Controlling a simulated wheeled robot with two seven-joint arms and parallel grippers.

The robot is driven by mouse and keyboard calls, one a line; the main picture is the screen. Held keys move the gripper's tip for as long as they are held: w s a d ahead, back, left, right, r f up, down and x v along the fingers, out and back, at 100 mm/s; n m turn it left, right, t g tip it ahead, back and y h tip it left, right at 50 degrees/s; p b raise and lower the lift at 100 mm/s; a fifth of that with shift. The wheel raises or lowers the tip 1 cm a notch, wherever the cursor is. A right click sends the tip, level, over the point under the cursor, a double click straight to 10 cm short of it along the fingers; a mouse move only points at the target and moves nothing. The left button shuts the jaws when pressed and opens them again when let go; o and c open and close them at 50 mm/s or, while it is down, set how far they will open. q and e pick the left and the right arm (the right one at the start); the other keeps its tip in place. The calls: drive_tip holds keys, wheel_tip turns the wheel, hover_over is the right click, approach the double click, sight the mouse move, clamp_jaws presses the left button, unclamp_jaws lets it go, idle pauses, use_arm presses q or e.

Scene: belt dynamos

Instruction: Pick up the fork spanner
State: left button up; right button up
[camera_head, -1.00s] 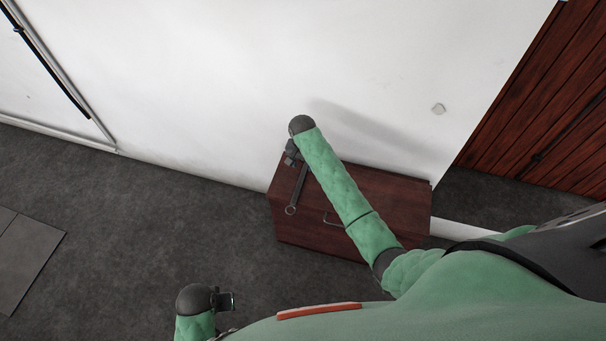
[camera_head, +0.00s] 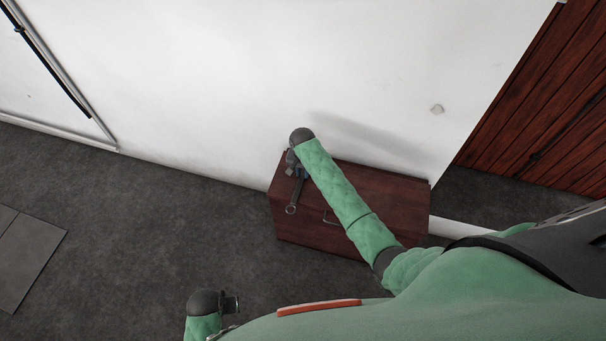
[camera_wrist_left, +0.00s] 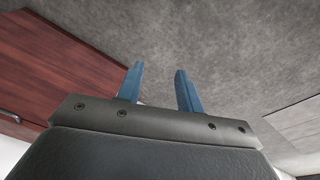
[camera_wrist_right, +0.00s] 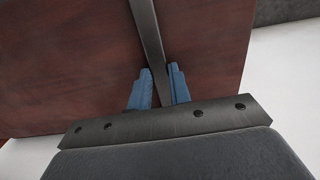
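The fork spanner (camera_head: 296,194) is a dark grey metal tool with a ring at its near end. It lies at the left end of the dark red wooden chest (camera_head: 375,195); its far end is hidden under my right gripper (camera_head: 297,170). In the right wrist view, the spanner's shaft (camera_wrist_right: 147,30) runs between the two blue fingers (camera_wrist_right: 160,80). The fingers are close together, with the shaft filling the gap, so they look shut on it. My left gripper (camera_head: 232,304) is low at the front, away from the chest. In the left wrist view its blue fingers (camera_wrist_left: 159,75) are apart and empty.
A white wall (camera_head: 220,90) stands directly behind the chest. The chest has a metal handle (camera_head: 331,217) at its front. Grey floor (camera_head: 120,220) is open to the left. A wooden door (camera_head: 545,110) is at the right.

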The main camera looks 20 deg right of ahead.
sight(302, 175)
clamp_jaws()
